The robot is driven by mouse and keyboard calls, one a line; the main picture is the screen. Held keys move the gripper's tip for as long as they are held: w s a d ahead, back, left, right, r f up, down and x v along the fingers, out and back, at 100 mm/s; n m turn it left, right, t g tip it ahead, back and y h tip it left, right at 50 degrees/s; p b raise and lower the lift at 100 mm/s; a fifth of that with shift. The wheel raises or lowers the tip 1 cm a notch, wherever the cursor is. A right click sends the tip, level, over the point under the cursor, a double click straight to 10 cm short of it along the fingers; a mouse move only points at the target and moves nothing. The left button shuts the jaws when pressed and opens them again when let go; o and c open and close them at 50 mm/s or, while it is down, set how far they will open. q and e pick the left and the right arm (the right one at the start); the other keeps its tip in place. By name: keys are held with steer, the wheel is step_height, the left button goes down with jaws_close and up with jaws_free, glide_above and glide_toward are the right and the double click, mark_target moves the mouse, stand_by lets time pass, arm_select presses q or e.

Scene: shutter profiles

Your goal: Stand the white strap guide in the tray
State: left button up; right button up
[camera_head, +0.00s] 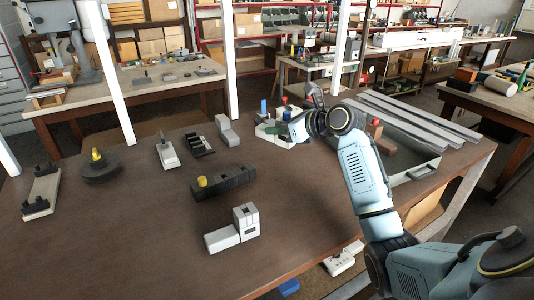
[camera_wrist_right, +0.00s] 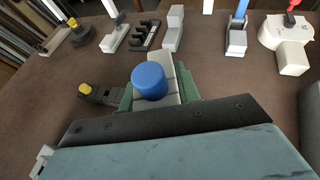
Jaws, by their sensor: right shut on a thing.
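My right gripper (camera_head: 294,132) is over the far middle of the table, left of the tray. In the right wrist view its green jaws (camera_wrist_right: 152,98) are shut on a pale piece (camera_wrist_right: 166,62) with a blue round knob (camera_wrist_right: 150,80) on top. This piece looks like the white strap guide, though the jaws and knob hide part of it. I cannot tell whether it touches the table. The grey-green tray (camera_head: 426,170) is at the right of the table, partly hidden behind my right arm. My left gripper is not in view.
A black block with a yellow knob (camera_head: 222,181) and a pale stepped block (camera_head: 238,230) stand mid-table. Other fixtures line the far side, including a blue-lever piece (camera_wrist_right: 237,40) and a white red-handled piece (camera_wrist_right: 290,45). Long metal profiles (camera_head: 425,115) lie beyond the tray. The front left is clear.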

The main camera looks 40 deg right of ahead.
mark_target(280, 143)
steer(key=f, duration=0.4)
steer(key=shift+s+f, duration=0.25)
steer(key=shift+f, duration=0.05)
step_height(280, 143, down, 4)
steer(key=shift+w+f+b, duration=0.1)
steer(key=shift+f+b, duration=0.15)
steer(key=shift+b, duration=0.3)
steer(key=shift+f, duration=0.35)
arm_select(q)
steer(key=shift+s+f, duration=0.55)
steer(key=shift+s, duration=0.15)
arm_select(e)
steer(key=shift+f, duration=0.1)
steer(key=o, duration=0.9)
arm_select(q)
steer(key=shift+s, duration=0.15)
arm_select(e)
steer(key=shift+o, duration=0.3)
